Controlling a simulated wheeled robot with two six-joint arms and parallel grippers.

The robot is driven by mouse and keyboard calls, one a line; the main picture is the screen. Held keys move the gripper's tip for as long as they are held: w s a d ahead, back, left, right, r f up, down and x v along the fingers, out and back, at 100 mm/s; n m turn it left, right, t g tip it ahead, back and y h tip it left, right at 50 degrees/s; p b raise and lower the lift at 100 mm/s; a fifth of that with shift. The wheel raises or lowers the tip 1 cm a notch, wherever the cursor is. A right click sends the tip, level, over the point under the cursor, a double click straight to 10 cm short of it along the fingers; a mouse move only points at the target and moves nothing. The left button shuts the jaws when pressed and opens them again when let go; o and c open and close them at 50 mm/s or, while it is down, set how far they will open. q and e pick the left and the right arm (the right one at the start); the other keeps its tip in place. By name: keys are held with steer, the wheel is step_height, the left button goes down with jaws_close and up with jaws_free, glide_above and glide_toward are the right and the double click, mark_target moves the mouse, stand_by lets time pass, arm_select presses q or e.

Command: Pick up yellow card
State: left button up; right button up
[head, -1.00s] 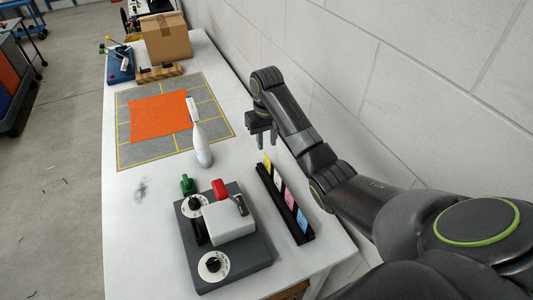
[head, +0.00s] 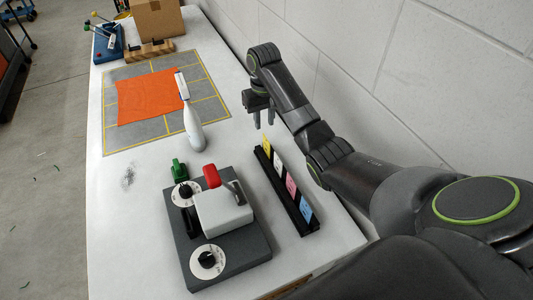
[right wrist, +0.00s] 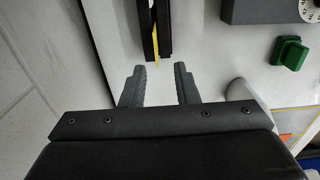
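The yellow card (head: 266,146) stands upright in the far end slot of a black card holder (head: 283,187). White, pink and blue cards stand behind it in a row. My right gripper (head: 264,118) is open and empty just beyond and above the yellow card, pointing down. In the right wrist view the open fingers (right wrist: 158,72) straddle the line of the holder (right wrist: 148,25). The yellow card (right wrist: 155,47) shows there as a thin edge just ahead of the fingertips, not between them. My left gripper is not in view.
A grey control box (head: 228,251) with a red handle and green knob stands left of the holder. A wall runs close along the right side.

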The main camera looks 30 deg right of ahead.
mark_target(266, 143)
step_height(266, 143, down, 5)
steer(key=shift+f+b, duration=0.2)
steer(key=shift+b, duration=0.5)
steer(key=shift+f, duration=0.3)
steer(key=f, duration=0.1)
steer(key=f+p, duration=0.1)
steer(key=f, duration=0.2)
steer(key=shift+d+f, duration=0.1)
steer(key=shift+d, duration=0.25)
steer(key=shift+f, duration=0.3)
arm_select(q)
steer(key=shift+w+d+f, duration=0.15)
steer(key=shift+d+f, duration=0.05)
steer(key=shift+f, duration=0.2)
arm_select(e)
steer(key=shift+c, duration=0.3)
jaws_close()
